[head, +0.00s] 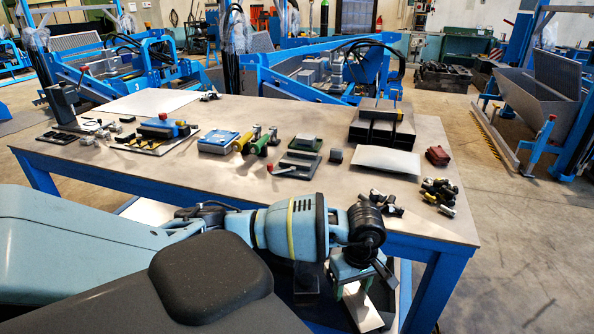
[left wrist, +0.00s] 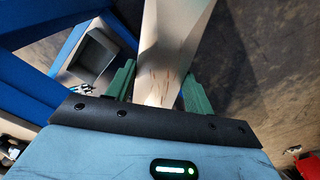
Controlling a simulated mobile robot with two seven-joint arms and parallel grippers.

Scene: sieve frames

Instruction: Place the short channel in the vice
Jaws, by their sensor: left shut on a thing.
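My left gripper (head: 362,284) is in front of the table's near edge, low and pointing down, at the right of the head view. It is shut on a pale metal piece, the channel (head: 363,308), which hangs below the fingers. In the left wrist view the channel (left wrist: 172,50) runs up between the two green fingers (left wrist: 160,92), with reddish scratch marks near the grip; its full profile is hard to tell. A low grey-green device with a red knob (head: 297,158) stands mid-table; I cannot tell for certain that it is the vice. My right gripper does not show.
The table (head: 285,205) has a blue frame. A grey open box (left wrist: 94,55) shows below in the wrist view.

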